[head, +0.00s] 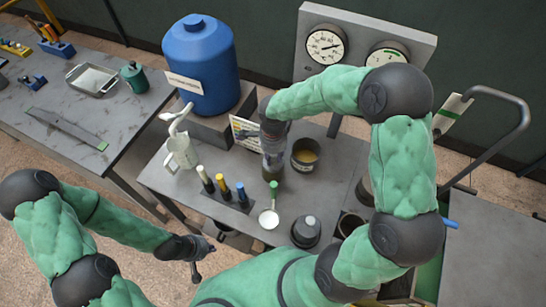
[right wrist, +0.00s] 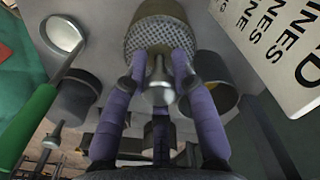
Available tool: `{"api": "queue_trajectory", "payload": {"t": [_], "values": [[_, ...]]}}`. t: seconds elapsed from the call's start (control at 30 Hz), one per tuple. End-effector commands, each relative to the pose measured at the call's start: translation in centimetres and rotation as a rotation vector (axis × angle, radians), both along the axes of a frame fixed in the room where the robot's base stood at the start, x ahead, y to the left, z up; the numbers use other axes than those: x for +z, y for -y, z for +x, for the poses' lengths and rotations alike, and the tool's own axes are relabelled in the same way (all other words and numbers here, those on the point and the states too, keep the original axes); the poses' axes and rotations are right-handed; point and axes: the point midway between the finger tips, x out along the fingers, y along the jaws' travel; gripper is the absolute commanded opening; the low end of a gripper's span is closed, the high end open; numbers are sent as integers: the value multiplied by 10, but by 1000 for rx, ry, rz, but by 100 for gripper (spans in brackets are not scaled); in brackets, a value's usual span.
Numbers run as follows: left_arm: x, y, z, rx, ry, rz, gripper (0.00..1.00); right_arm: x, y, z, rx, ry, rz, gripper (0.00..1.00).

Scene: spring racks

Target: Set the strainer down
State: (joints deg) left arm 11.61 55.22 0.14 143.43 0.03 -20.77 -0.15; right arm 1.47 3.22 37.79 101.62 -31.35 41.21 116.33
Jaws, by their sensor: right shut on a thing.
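The strainer (right wrist: 160,38) is a grey mesh cup with a metal knob, seen in the right wrist view. My right gripper (right wrist: 160,72) is shut on it, with a purple finger on either side of the knob. In the head view my right gripper (head: 273,148) is above the middle of the grey bench, left of a dark pot with yellow contents (head: 305,154). The strainer is mostly hidden there by the gripper, and I cannot tell whether it touches the bench. My left gripper (head: 203,257) is low, in front of the bench; its finger opening is unclear.
A green-handled ladle (head: 269,216), a rack of several coloured-top tubes (head: 228,194) and a dark lidded pot (head: 306,231) stand nearby. A white jug (head: 181,153) is at the left, a sign (head: 243,131) behind. A blue barrel (head: 200,62) and gauge panel (head: 365,45) stand at the back.

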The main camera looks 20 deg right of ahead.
Motion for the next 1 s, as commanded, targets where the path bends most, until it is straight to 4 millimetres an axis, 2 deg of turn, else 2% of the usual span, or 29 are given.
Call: {"api": "queue_trajectory", "payload": {"t": [0.1, 0.5, 0.53, 0.6, 1.0], "values": [[-1, 0, 0, 0, 0, 0, 0, -7, 0, 1, -1, 1, 0, 0], [-5, 0, 0, 0, 0, 0, 0, -10, 0, 1, -1, 2, 0, 0], [-5, 0, 0, 0, 0, 0, 0, -10, 0, 0, -1, 1, 0, 32], [-4, 0, 0, 0, 0, 0, 0, -10, 0, 0, -1, 1, 0, 50], [-1, 0, 0, 0, 0, 0, 0, -7, 0, 0, -1, 1, 0, 50]]}}
